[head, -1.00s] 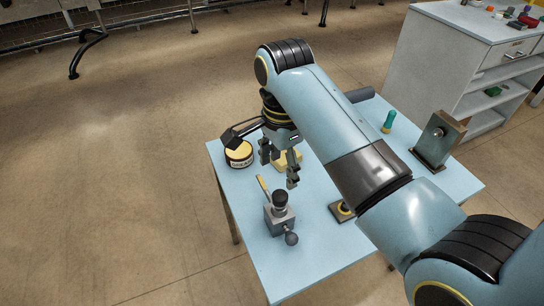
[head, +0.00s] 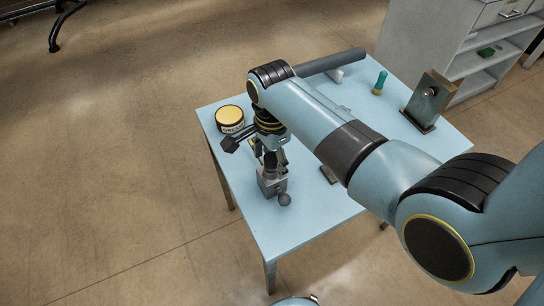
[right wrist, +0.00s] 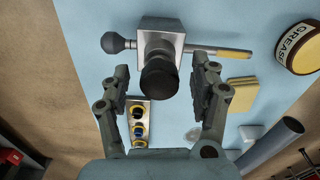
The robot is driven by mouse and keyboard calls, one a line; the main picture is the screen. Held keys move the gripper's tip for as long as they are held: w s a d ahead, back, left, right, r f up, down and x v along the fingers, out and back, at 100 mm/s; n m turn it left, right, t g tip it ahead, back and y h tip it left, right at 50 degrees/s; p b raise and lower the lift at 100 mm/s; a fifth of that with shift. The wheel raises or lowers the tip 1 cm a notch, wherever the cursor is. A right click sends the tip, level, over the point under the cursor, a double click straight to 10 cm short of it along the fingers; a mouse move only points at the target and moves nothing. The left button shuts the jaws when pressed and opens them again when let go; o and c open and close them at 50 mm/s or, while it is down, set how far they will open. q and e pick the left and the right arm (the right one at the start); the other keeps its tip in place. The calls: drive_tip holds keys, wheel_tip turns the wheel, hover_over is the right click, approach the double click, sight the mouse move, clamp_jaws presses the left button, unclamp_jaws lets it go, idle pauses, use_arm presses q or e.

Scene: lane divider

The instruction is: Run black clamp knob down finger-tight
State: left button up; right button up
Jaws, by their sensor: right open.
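The black clamp knob (right wrist: 158,80) sits on top of a small grey metal clamp block (right wrist: 160,24), which stands on the blue table. The block also shows in the head view (head: 270,186), with a dark ball-ended lever (head: 284,199) at its near side. My right gripper (head: 269,158) is over the block, pointing down, and hides most of the knob there. In the right wrist view its open fingers stand left and right of the knob, with a gap on each side. Whether the fingertips are down at knob height is hard to tell. My left gripper is not in view.
A yellow-lidded grease tin (head: 229,116) stands behind the clamp. A yellow block (right wrist: 235,95) and a panel with several ringed buttons (right wrist: 138,122) lie nearby. A grey tube (head: 330,61), a green-handled tool (head: 379,82) and a metal bracket (head: 428,102) are farther back. The table's front is clear.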

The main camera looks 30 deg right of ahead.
clamp_jaws()
drive_tip(key=c, duration=1.3)
unclamp_jaws()
drive_tip(key=m, duration=0.5)
drive_tip(key=shift+m, duration=0.4)
drive_tip(key=m, duration=0.6)
clamp_jaws()
drive_tip(key=o, duration=0.9)
unclamp_jaws()
drive_tip(key=shift+o, duration=0.2)
drive_tip(key=n, duration=1.2)
